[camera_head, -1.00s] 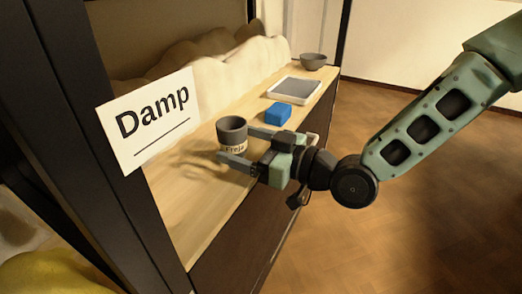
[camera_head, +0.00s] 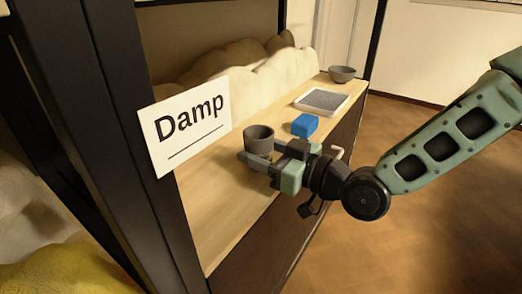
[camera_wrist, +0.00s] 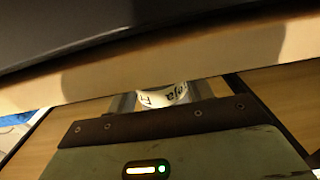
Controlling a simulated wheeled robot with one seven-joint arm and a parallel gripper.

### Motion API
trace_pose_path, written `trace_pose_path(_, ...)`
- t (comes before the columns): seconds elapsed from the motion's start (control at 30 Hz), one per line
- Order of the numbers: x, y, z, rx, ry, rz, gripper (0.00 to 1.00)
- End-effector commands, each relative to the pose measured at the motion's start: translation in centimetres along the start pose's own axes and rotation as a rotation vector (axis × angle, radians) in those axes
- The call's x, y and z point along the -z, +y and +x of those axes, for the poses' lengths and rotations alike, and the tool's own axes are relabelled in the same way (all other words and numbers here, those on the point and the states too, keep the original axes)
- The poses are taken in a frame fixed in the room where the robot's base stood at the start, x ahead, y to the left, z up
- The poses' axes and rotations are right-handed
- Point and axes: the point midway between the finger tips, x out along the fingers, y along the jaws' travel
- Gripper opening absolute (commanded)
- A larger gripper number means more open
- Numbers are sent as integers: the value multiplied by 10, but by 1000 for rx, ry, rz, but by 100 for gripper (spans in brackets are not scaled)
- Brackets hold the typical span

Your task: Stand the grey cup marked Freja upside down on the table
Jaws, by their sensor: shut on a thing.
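The grey cup (camera_head: 259,138) marked Freja is on the wooden shelf surface, upright with its open rim facing up. My gripper (camera_head: 256,158) is shut on it from the right side, with the near finger across its lower front. In the wrist view the cup's white name band (camera_wrist: 163,96) shows between the fingers, with part of the lettering readable. The far finger is mostly hidden behind the cup in the head view. I cannot tell whether the cup's base touches the wood.
A blue block (camera_head: 304,125) lies just beyond the cup. A white-rimmed tray (camera_head: 342,103) and a grey bowl (camera_head: 343,74) stand farther back. A "Damp" sign (camera_head: 187,130) hangs by the dark post at left. Pale lumpy wrapped shapes (camera_head: 235,80) line the back. The near wood is clear.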

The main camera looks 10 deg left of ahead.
Motion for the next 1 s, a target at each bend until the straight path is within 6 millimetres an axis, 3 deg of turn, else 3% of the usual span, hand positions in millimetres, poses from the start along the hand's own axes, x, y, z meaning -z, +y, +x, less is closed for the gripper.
trace_pose_path(0.63, 26, 0, -2, 0, 0, 0, 31)
trace_pose_path(1.0, 26, 1, -41, -2, -1, 0, 31)
